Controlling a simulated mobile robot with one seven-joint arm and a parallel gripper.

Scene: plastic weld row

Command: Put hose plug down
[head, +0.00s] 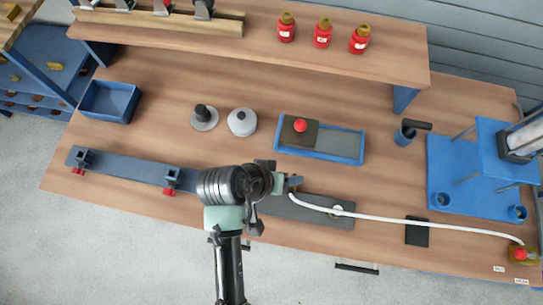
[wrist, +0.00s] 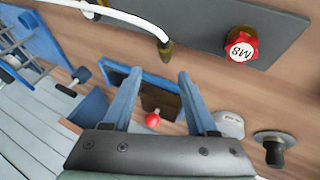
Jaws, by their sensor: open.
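The hose plug is the small brass tip (wrist: 166,50) on the end of a white hose. In the wrist view it lies just beyond my fingertips, by the edge of a dark grey plate (wrist: 215,20). My gripper (wrist: 158,76) is open, with nothing between its two blue fingers. In the head view my gripper (head: 293,183) is over the left part of the grey plate (head: 318,213), and the white hose (head: 400,219) runs right from beside it. The plug itself is hard to make out there. I cannot tell whether it touches the surface.
A red cap (wrist: 240,45) stands on the plate. A blue tray (head: 340,149) holds a dark block with a red knob. A grey puck (head: 242,122) and a black-knobbed disc (head: 204,117) stand left. A blue press (head: 465,180) is right. Bare wood lies between.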

